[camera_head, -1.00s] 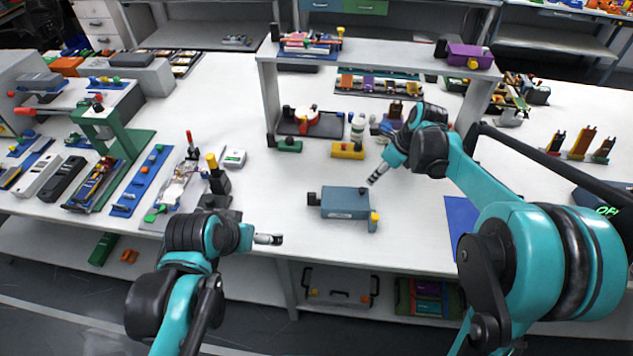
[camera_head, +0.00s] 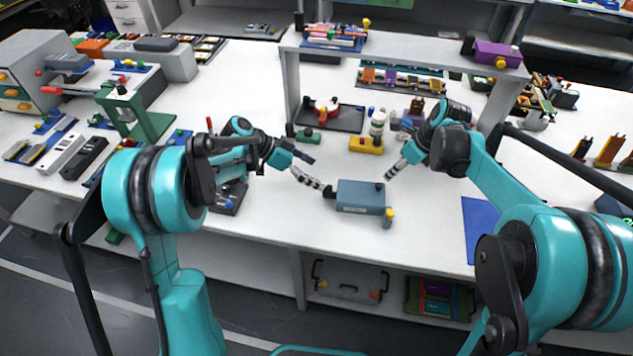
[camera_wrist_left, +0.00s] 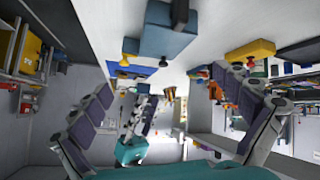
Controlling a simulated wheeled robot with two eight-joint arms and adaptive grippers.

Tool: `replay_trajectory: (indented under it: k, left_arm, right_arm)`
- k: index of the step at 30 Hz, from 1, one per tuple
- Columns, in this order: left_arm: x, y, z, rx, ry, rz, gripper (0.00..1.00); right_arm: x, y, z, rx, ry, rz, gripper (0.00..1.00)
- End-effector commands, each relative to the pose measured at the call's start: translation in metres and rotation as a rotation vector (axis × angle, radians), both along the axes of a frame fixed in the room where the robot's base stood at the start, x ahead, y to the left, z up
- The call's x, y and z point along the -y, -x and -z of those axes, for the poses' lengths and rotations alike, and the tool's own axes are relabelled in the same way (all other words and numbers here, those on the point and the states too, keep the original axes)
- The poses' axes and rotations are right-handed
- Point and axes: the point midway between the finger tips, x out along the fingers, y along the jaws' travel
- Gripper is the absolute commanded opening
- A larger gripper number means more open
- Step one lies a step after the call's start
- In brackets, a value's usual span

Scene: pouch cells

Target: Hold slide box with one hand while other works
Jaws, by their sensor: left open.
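The slide box, a blue-grey box (camera_head: 361,196) with a black knob on its left and a yellow knob at its front right, sits on the bench. It also shows at the top of the left wrist view (camera_wrist_left: 160,38). My left gripper (camera_head: 320,175) is open and empty, just left of the box, with one fingertip close to the black knob; touching or apart cannot be told. Its spread fingers show in the left wrist view (camera_wrist_left: 165,85). My right gripper (camera_head: 392,172) is just behind the box's right end, fingers pointing down-left; its opening is unclear.
A white shelf (camera_head: 405,50) stands over the back of the bench. A yellow block (camera_head: 366,146) and a green block (camera_head: 307,136) lie behind the box. A blue mat (camera_head: 482,225) lies to the right. The bench in front of the box is clear.

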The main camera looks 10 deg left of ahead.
Motion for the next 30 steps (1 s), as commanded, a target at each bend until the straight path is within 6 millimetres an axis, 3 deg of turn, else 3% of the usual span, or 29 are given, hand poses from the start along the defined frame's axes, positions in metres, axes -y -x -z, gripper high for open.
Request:
replay_trajectory:
  k: [3,9,17,30]
  left_arm:
    - [0.0,-0.017,0.025,0.078,0.084,0.107,1.0]
    - [-0.001,-0.028,0.059,0.208,0.201,0.248,1.0]
    - [0.001,-0.029,0.078,0.289,0.266,0.322,1.0]
    - [0.057,-0.028,0.101,0.291,0.268,0.324,1.0]
  right_arm:
    - [0.0,0.0,0.0,0.0,0.0,0.0,0.34]
    - [0.0,0.0,0.0,0.0,0.0,0.0,0.34]
    - [0.0,0.0,0.0,0.0,0.0,0.0,0.34]
    - [0.0,0.0,0.0,0.0,0.0,0.0,0.34]
